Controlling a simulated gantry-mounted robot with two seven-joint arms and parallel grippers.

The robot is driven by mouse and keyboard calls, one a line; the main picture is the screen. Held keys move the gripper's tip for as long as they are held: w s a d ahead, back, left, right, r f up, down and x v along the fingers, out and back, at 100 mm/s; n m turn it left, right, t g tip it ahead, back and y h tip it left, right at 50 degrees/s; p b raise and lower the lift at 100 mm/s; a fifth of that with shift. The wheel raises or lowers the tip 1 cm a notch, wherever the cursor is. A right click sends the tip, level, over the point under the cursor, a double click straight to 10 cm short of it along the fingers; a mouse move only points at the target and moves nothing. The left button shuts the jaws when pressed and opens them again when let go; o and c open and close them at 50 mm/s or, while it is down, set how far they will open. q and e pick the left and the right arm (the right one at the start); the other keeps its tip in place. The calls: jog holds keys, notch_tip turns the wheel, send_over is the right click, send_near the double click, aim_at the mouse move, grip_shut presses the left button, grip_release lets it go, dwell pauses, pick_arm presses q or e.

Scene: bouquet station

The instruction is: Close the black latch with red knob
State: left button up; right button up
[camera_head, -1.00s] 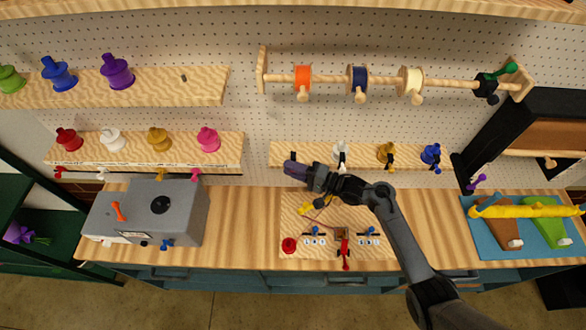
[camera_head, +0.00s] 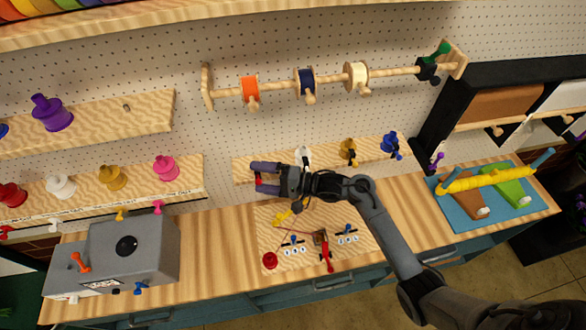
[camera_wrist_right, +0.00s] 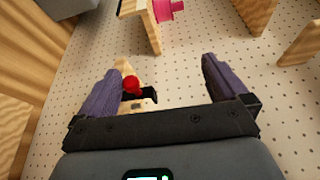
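The black latch (camera_wrist_right: 145,98) with a red knob (camera_wrist_right: 131,84) shows in the right wrist view, at the end of a wooden board. In the head view only a bit of the red knob (camera_head: 259,183) shows; the gripper hides most of the latch. My right gripper (camera_head: 258,177) is at the left end of the right-hand lower shelf, fingers pointing left. It is open and empty, with the red knob showing between its fingers, nearer the left finger in the wrist view. I cannot tell whether they touch. My left gripper is not in view.
White (camera_head: 303,156), gold (camera_head: 348,151) and blue (camera_head: 391,145) knobs sit along the same shelf. A rod with spools (camera_head: 306,84) hangs above. A grey machine (camera_head: 131,248) stands on the bench at left. A wooden board (camera_head: 345,258) with small controls lies below the arm.

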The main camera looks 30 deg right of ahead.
jog(key=s+d+r, duration=0.1)
jog(key=r, duration=0.1)
jog(key=s+d+r, duration=0.1)
jog(key=d, duration=0.1)
jog(key=s+d+r, duration=0.1)
jog(key=d+r, duration=0.1)
jog(key=shift+s+d+r+b, duration=0.15)
jog(key=shift+s+r+b, duration=0.15)
jog(key=shift+s+b, duration=0.1)
jog(key=c, duration=0.6)
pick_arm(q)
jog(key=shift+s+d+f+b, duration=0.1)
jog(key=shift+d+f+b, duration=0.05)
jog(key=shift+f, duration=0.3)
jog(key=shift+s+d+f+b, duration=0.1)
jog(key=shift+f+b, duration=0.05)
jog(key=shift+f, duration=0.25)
pick_arm(e)
jog(key=shift+s+d+r, duration=0.45)
jog(key=shift+s, duration=0.3)
jog(key=shift+s+d+r, duration=0.4)
jog(key=shift+s+d, duration=0.05)
jog(key=shift+s, duration=0.25)
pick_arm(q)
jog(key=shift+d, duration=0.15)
